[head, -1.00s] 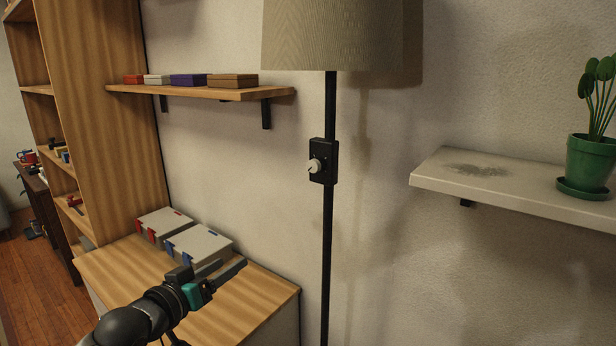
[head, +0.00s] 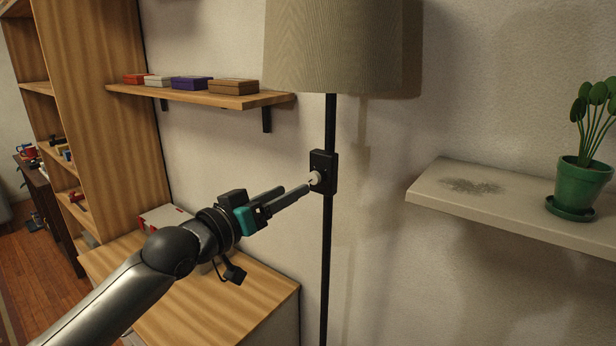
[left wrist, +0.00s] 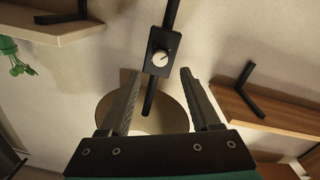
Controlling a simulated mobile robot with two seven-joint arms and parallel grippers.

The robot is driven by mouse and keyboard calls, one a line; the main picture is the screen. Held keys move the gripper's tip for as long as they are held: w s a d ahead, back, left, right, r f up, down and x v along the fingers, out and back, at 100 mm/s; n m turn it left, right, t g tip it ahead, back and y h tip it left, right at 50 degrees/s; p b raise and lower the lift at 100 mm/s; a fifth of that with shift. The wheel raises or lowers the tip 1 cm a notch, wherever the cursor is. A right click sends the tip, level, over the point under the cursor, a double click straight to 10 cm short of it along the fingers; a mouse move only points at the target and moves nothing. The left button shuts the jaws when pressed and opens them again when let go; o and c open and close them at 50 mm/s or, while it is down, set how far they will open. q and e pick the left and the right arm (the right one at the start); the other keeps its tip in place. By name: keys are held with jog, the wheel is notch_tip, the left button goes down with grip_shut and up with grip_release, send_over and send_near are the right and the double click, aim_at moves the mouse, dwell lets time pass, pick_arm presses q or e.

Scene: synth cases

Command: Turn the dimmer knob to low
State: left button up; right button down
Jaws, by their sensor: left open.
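The dimmer knob (head: 315,178) is a small white round dial on a black box (head: 327,172) fixed to the lamp's black pole (head: 327,260). My left gripper (head: 296,190) reaches in from the left, its fingers pointing at the knob. In the left wrist view the knob (left wrist: 160,58) shows with a dark pointer mark, beyond the fingertips. The left gripper (left wrist: 158,75) is open there, with nothing between its fingers. The head view does not show clearly whether a fingertip touches the knob. My right gripper is not in view.
The lampshade (head: 333,45) hangs above the dimmer. A wooden wall shelf (head: 190,95) with several small boxes is at left, above a wooden cabinet top (head: 230,310). A pale shelf (head: 450,205) with a potted plant (head: 580,185) is at right.

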aim_at(312, 179)
pick_arm(q)
jog(key=shift+p+x, duration=0.5)
jog(key=shift+x, duration=3)
grip_shut()
